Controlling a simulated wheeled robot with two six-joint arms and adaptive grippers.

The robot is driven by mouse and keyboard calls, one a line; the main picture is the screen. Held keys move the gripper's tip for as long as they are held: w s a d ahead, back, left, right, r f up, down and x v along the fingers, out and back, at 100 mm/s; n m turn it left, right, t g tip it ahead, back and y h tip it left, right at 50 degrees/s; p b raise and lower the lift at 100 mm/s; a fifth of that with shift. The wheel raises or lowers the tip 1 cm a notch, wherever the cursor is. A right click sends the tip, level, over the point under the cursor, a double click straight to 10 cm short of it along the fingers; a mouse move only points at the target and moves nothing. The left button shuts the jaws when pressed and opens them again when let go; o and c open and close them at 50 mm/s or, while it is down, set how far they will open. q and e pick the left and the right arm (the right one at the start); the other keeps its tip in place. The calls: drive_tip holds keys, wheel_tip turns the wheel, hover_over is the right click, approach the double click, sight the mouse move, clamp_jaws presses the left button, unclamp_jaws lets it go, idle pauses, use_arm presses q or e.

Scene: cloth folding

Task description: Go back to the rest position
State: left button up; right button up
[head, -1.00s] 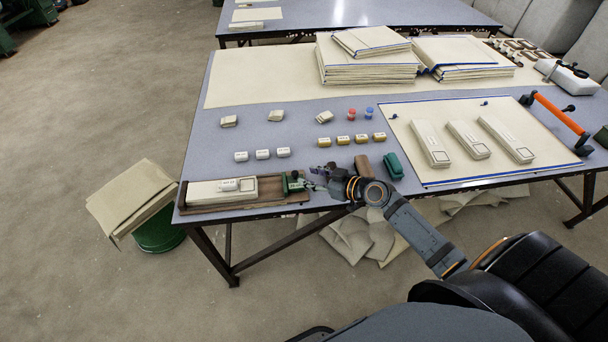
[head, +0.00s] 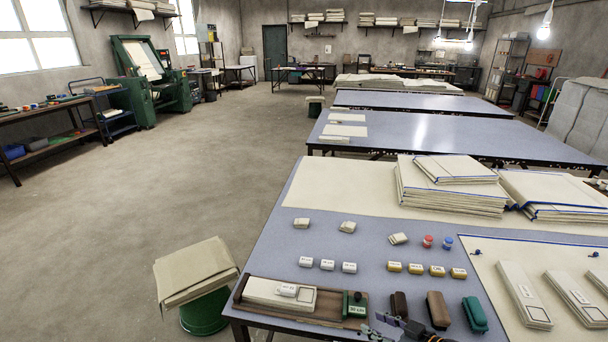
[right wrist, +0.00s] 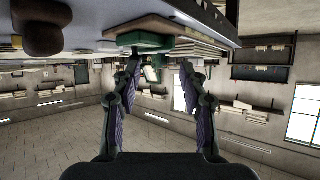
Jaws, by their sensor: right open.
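My right gripper (head: 376,328) shows at the bottom edge of the head view, by the front edge of the table, just beside the right end of the wooden tray (head: 244,290). My left gripper is not in view.
The blue-grey table (head: 283,240) carries small labelled blocks, brown blocks (head: 437,308), a teal block (head: 474,314) and stacked cream books (head: 450,190). A green bin (head: 205,314) with cream cloth (head: 195,268) over it stands left of the table.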

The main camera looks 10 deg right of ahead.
drive_tip(key=s+a+f+g+h, duration=0.25)
drive_tip(key=s+a+g, duration=0.2)
drive_tip(key=s, duration=0.35)
drive_tip(key=s+d+m+g+h, duration=0.2)
drive_tip(key=s+d+m+h, duration=0.3)
drive_tip(key=s, duration=0.3)
drive_tip(key=s+d+f+g+p, duration=0.1)
drive_tip(key=d+f, duration=0.1)
drive_tip(key=f, duration=1)
drive_tip(key=s+d+f+g+p, duration=0.1)
drive_tip(key=s+f+p, duration=0.1)
drive_tip(key=f, duration=1)
drive_tip(key=s+f+p, duration=0.1)
drive_tip(key=s+f, duration=0.6)
drive_tip(key=s, duration=0.2)
drive_tip(key=s+d+f+m, duration=0.1)
drive_tip(key=s+f, duration=0.5)
drive_tip(key=s, duration=0.3)
drive_tip(key=shift+d+f+g+p, duration=0.25)
drive_tip(key=shift+f+g+p, duration=0.1)
drive_tip(key=shift+p, duration=0.05)
